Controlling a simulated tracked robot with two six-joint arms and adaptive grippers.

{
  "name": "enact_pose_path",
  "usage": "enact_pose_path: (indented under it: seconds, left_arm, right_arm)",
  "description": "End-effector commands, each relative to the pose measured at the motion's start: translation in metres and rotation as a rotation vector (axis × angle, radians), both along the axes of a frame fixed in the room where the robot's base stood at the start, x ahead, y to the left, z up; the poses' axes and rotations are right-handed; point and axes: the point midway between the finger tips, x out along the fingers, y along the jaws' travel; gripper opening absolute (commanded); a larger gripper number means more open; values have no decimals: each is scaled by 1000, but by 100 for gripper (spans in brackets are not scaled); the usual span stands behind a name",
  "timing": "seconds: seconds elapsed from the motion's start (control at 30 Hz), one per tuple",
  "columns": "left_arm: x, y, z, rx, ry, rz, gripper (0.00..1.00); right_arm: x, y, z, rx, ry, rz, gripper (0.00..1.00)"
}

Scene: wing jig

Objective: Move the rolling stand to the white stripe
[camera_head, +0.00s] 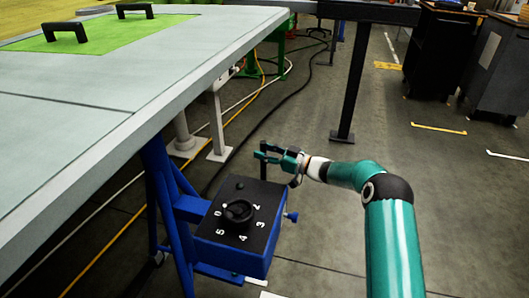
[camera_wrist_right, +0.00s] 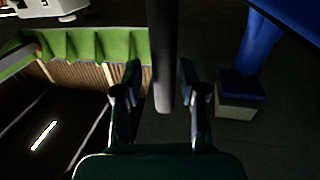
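The rolling stand is a blue frame with a box (camera_head: 240,262) whose black top has a numbered dial (camera_head: 238,212). It stands beside the large table, with a caster at its lower left. A dark upright handle (camera_head: 263,166) rises at the box's far edge. My right gripper (camera_head: 284,158) is at this handle, reaching in from the right. In the right wrist view a dark bar (camera_wrist_right: 162,60) lies between its two spread fingers (camera_wrist_right: 160,85), with gaps on both sides. A white stripe (camera_head: 257,282) shows partly on the floor below the box. My left gripper is out of view.
The large grey table (camera_head: 100,80) with a green panel fills the left. A dark table leg (camera_head: 348,95) stands beyond my right gripper. Cables (camera_head: 215,128) run along the floor at left. Dark cabinets (camera_head: 440,50) stand back right. Floor at right is clear.

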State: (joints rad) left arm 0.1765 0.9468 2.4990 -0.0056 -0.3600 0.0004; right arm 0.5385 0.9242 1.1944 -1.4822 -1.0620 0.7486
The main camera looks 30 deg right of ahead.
Motion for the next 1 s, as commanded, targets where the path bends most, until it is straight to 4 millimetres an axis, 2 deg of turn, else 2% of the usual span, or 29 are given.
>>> enact_pose_path:
  seconds: [0.3,0.47,1.0]
  left_arm:
    - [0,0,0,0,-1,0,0]
    - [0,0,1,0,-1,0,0]
    - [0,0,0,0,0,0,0]
  right_arm:
    - [1,4,0,1,1,8,48]
    - [-7,-2,-1,2,1,7,48]
    - [-86,-54,-2,1,2,6,48]
